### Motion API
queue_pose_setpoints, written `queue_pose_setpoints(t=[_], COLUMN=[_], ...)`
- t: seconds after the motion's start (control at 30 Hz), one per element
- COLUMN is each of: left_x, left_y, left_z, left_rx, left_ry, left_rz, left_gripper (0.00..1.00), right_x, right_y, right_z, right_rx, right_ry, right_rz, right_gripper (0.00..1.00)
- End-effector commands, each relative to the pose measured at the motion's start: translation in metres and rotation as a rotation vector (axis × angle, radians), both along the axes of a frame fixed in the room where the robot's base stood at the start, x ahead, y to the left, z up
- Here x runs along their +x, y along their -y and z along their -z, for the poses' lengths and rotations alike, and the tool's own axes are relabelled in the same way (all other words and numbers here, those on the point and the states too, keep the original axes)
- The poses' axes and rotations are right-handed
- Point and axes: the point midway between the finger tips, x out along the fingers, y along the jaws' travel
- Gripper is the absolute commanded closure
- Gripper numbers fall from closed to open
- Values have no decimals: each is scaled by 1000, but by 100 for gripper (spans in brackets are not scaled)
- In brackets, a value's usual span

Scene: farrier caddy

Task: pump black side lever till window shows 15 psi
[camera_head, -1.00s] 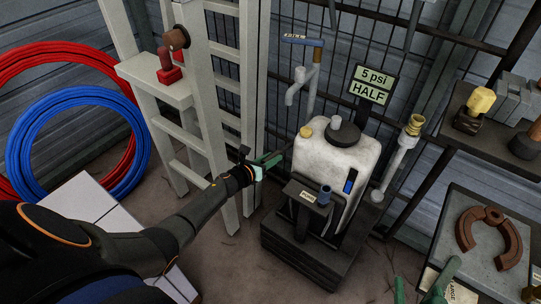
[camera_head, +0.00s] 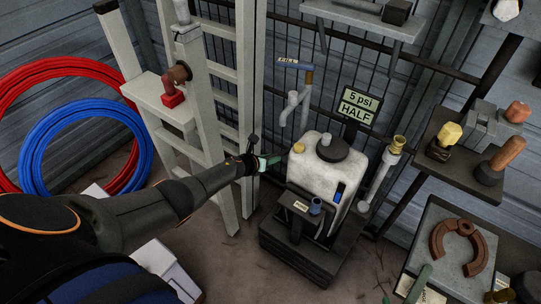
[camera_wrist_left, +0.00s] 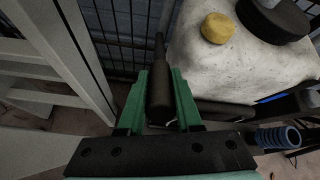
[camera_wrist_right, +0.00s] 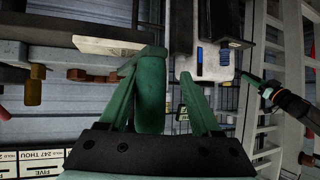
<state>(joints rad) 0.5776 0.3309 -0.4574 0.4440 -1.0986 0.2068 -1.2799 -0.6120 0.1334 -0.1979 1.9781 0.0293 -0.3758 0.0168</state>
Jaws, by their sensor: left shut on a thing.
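The white tank (camera_head: 318,172) stands on a dark base and has a black cap, a yellow knob and a blue strip on its side. The sign window (camera_head: 357,105) behind it reads 5 psi, HALF. My left gripper (camera_head: 268,162) is at the tank's left side. In the left wrist view it is shut on the black side lever (camera_wrist_left: 159,88), which lies between its green fingers. The lever's lower end is hidden.
A white ladder (camera_head: 220,120) stands close left of my left gripper. Red and blue hoses (camera_head: 85,140) hang at the far left. A grey tray with a brown horseshoe (camera_head: 437,240) and a shelf with yellow and brown-handled tools (camera_head: 470,165) are at the right.

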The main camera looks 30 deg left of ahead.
Motion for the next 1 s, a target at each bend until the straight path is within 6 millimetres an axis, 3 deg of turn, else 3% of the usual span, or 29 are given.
queue_pose_setpoints(t=[0.03,0.57,0.6,0.83,1.0], left_x=[3,4,4,3,1], left_y=[9,6,6,3,1], left_z=[-6,-8,-9,-7,-6], left_rx=[-6,-3,-3,0,2], left_ry=[1,-10,-9,-12,-16], left_rz=[14,8,8,4,2], left_gripper=[100,100,64,38,36], right_x=[-8,-13,-13,-13,-14], right_y=[3,8,8,7,8], right_z=[5,6,6,6,6], right_rx=[-5,-10,-10,-9,-9], right_ry=[-29,-34,-34,-36,-36], right_rz=[5,14,14,14,14], right_gripper=[36,36,36,36,36])
